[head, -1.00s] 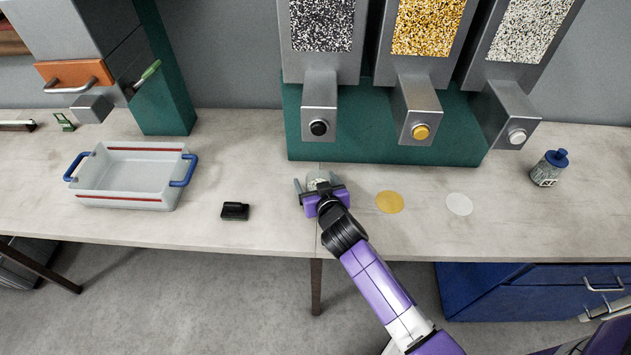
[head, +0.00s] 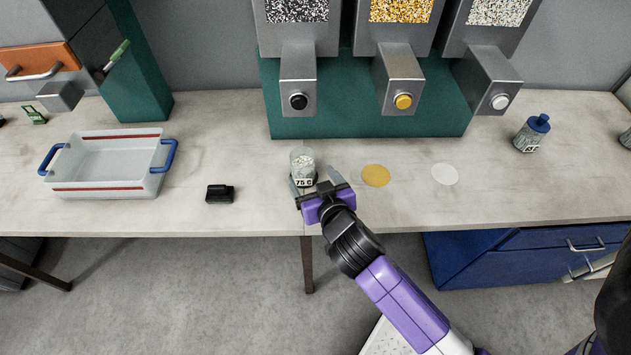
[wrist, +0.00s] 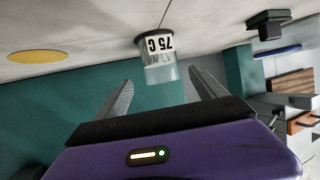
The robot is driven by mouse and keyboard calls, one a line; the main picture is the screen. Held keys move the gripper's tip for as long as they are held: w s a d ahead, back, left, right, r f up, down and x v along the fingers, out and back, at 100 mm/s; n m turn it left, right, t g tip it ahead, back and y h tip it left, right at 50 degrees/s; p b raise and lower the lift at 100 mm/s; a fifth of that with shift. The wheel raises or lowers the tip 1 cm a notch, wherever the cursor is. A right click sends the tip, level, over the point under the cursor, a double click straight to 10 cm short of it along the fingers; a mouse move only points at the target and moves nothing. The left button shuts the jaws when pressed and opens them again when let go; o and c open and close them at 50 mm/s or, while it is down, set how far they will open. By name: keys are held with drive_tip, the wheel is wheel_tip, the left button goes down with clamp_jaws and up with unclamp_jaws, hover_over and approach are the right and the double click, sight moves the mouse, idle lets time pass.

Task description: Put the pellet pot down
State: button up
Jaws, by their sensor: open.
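The pellet pot (head: 303,161) is a clear cup with a white "75 C" label and pale speckled contents. It stands upright on the table in front of the black-button dispenser. It also shows in the wrist view (wrist: 158,68), upside down in the picture. My gripper (head: 313,180) is on the near side of the pot, with its fingers spread and nothing between them. In the wrist view the fingers (wrist: 160,88) point towards the pot, which is beyond their tips.
Yellow (head: 376,175) and white (head: 445,174) discs lie right of the pot. Dispensers with black (head: 298,101), yellow (head: 403,101) and white (head: 499,102) buttons overhang the back. A tray (head: 108,190) and small black block (head: 220,194) are left; a blue-capped bottle (head: 532,135) is right.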

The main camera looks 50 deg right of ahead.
drive_tip(key=shift+s+a+r, duration=0.1)
drive_tip(key=shift+s, duration=0.1)
drive_tip(key=s+a+r+n+t+y, duration=0.35)
drive_tip(key=s+a+n+y, duration=0.25)
drive_tip(key=s+a, duration=1.05)
drive_tip(key=s+r+y, duration=0.1)
drive_tip(key=s+r, duration=0.6)
drive_tip(key=shift+s+a+n+y, duration=0.15)
drive_tip(key=shift+a+n+y, duration=0.15)
drive_tip(key=shift+n, duration=0.1)
idle(0.8)
